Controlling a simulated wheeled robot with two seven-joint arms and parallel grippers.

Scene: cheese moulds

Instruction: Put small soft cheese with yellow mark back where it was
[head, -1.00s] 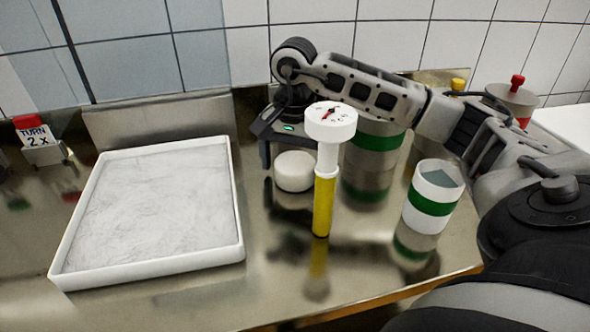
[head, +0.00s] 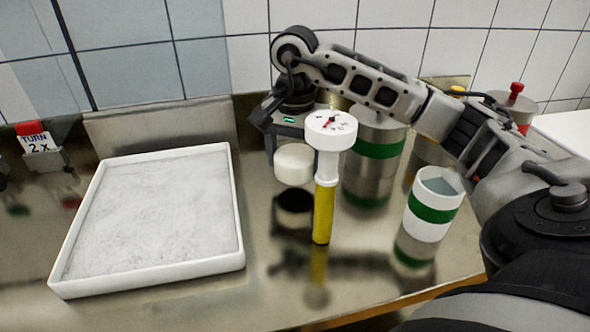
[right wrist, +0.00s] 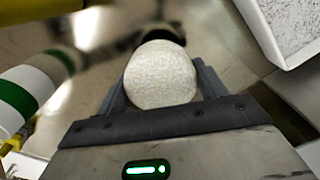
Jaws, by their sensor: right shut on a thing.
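A small white round cheese (head: 294,164) hangs in my right gripper (head: 290,148), above the steel counter. In the right wrist view, the cheese (right wrist: 160,75) sits between the two dark fingers of the right gripper (right wrist: 160,85), which is shut on it. Its visible faces are plain white, and I see no yellow mark on them. A dark reflection lies on the counter below it. My left gripper is not in view.
A white tray (head: 241,225) stands at left. A yellow-handled dial probe (head: 324,205) stands just in front of the right gripper. A green-banded white cup (head: 436,190) and green-banded steel can (head: 378,132) stand to the right. A "TURN 2x" sign (head: 38,143) is far left.

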